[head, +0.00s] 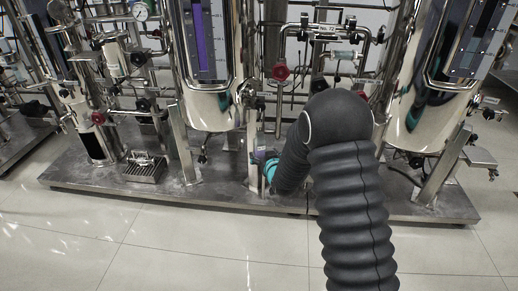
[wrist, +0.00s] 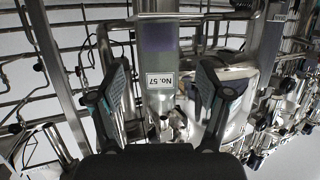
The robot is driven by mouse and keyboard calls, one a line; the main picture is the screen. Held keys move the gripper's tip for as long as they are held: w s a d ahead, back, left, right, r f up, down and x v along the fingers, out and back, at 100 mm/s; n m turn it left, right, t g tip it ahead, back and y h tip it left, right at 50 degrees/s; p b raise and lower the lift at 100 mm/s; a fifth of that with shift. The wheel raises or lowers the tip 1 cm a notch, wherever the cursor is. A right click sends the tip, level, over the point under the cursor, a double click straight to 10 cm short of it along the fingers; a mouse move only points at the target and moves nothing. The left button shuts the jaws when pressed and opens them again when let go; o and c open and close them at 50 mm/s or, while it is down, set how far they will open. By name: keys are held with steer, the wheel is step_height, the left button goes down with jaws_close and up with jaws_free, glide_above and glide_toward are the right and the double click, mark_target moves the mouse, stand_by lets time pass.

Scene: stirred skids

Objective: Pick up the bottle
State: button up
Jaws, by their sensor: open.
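The bottle (wrist: 160,68) looks like a clear, pale container with purple at one end and a white "No. 57" label, upside down in the wrist view. In the head view only a small purplish part of it (head: 258,156) shows beside my gripper, near the skid's upright post. My gripper (wrist: 163,75) is open, with one finger on each side of the bottle in the wrist view. Gaps show between the bottle and both fingers. In the head view my arm hides most of my gripper (head: 270,168), leaving a teal part visible.
A steel skid platform (head: 215,199) carries shiny tanks (head: 207,105), pipes and valves close around my gripper. A red valve wheel (head: 281,72) sits above my arm. A small grated box (head: 144,168) stands at left. The tiled floor (head: 150,250) in front is clear.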

mark_target(261, 148)
steer(key=shift+r+x, duration=0.2)
steer(key=shift+x, duration=2.45)
steer(key=shift+c, duration=0.3)
steer(key=c, duration=1.4)
steer(key=shift+o, duration=0.2)
steer(key=shift+r, duration=0.65)
steer(key=shift+s+r, duration=0.1)
steer(key=shift+r, duration=0.1)
steer(key=s+d, duration=0.3)
steer(key=s, duration=0.5)
steer(key=s+d, duration=0.3)
steer(key=s, duration=0.4)
steer(key=s+d+r+m+h+p, duration=0.1)
steer(key=d+p, duration=0.3)
steer(key=d, duration=0.4)
steer(key=s+d+r+m+h+p, duration=0.2)
steer(key=s+d+m+h+p, duration=0.1)
steer(key=d, duration=0.5)
steer(key=shift+s+d+t+h+p, duration=0.25)
steer(key=shift+s+t+h+p, duration=0.2)
steer(key=shift+p, duration=0.4)
